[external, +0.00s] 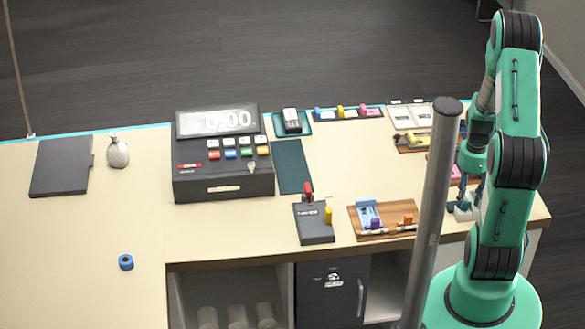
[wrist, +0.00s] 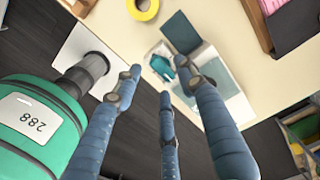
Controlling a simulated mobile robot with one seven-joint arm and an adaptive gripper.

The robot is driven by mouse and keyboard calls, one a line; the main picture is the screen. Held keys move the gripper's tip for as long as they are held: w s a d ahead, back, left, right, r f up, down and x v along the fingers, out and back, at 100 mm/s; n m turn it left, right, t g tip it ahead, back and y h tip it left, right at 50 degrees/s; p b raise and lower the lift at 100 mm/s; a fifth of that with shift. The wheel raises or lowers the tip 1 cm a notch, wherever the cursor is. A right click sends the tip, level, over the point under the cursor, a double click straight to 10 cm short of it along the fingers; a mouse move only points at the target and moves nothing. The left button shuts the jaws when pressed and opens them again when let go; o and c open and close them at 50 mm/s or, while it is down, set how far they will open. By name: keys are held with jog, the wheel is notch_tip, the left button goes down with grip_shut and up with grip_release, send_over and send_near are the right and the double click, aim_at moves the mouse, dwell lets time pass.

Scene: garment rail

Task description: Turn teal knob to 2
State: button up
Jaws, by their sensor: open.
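The teal knob (wrist: 162,68) shows in the wrist view on a small pale unit (wrist: 158,52) near the table edge. A dark teal panel (wrist: 181,32) and a light blue panel (wrist: 210,82) sit beside it. Finger markings or numbers on the unit are too small to read. My gripper (wrist: 158,84) has blue fingers spread apart and empty, with their tips around and just below the knob in the picture. In the external view my gripper (external: 467,190) points down over the white-and-teal unit (external: 463,210) at the table's right end. Contact cannot be told.
A grey pole (external: 434,200) stands left of my arm and partly hides the table. A wooden board (external: 386,220) with a blue piece lies left of the pole. A cash register (external: 222,165) and a dark lever box (external: 314,221) stand farther left. A yellow ring (wrist: 143,8) lies nearby.

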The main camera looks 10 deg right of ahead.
notch_tip(320, 180, up, 10)
dwell(0.5)
jog(key=shift+r, duration=0.1)
dwell(0.4)
jog(key=s+a+r+n+t+b, duration=0.1)
jog(key=s+a+r+n+b, duration=0.15)
jog(key=r, duration=0.25)
jog(key=s+a+r+n+t+b, duration=0.1)
jog(key=s+a+r+n, duration=0.1)
jog(key=a+r+n, duration=0.15)
jog(key=s+a+r+n+t+b, duration=0.1)
jog(key=s+a+r+n+b, duration=0.1)
jog(key=r+n, duration=0.25)
jog(key=s+a+r+n+t+b, duration=0.1)
jog(key=s+a+r+n, duration=0.1)
jog(key=s, duration=0.3)
jog(key=s+a+r+n+t+b, duration=0.1)
jog(key=s+a+r+n+b, duration=0.1)
jog(key=s+n, duration=0.3)
jog(key=shift+s+a+r+t, duration=0.25)
jog(key=shift+r+t, duration=0.05)
jog(key=shift+r, duration=0.55)
jog(key=shift+n, duration=0.25)
jog(key=shift+o, duration=0.2)
jog(key=shift+w+r, duration=0.1)
